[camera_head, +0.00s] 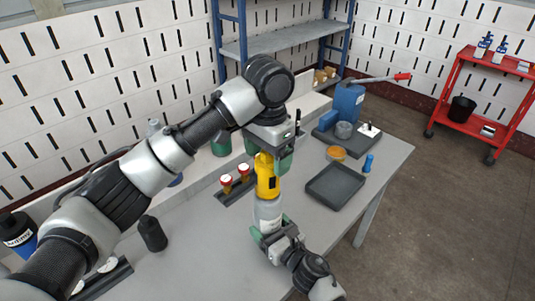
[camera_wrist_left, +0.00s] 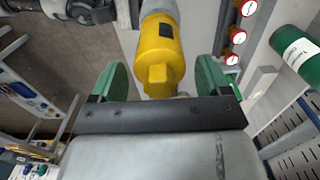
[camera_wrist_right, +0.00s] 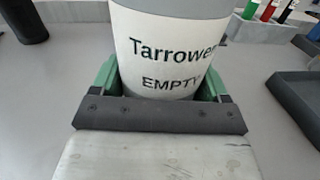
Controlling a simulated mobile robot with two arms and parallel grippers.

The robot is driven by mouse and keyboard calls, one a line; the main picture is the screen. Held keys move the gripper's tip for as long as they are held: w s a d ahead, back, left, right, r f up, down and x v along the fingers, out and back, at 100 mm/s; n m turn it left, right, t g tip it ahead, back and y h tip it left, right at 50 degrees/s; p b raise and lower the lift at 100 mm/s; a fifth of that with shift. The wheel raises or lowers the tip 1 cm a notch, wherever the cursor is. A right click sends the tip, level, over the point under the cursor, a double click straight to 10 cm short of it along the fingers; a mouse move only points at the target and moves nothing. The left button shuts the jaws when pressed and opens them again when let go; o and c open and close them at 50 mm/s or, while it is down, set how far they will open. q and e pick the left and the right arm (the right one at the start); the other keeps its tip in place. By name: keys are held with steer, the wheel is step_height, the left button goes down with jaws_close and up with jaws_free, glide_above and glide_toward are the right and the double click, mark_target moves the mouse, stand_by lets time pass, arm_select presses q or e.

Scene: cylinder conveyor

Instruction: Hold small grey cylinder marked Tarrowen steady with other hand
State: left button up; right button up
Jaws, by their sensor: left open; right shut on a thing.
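The small grey cylinder (camera_head: 267,214) stands upright over the table. Its white label, reading Tarrowen and EMPTY, shows in the right wrist view (camera_wrist_right: 165,55). My right gripper (camera_head: 273,232) is shut on the cylinder's lower part, with green fingers on both sides. Whether its base touches the table is hidden. A yellow tool-like piece (camera_head: 266,178) with a dark panel sits on the cylinder's top. My left gripper (camera_head: 269,153) is open above it. In the left wrist view the yellow piece (camera_wrist_left: 160,55) lies between the green fingers, with gaps on both sides.
A green cylinder (camera_head: 221,144) is behind. A dark tray (camera_head: 334,186), an orange ring (camera_head: 337,153) and a blue object (camera_head: 367,163) lie right. A dark cylinder (camera_head: 152,233) stands left. The table's right front is clear.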

arm_select(q)
steer(key=m, duration=0.5)
steer(key=shift+m, duration=0.4)
steer(key=shift+f, duration=0.1)
steer(key=shift+f, duration=1.15)
steer(key=c, duration=1)
steer(key=n, duration=0.5)
steer(key=shift+n, duration=0.6)
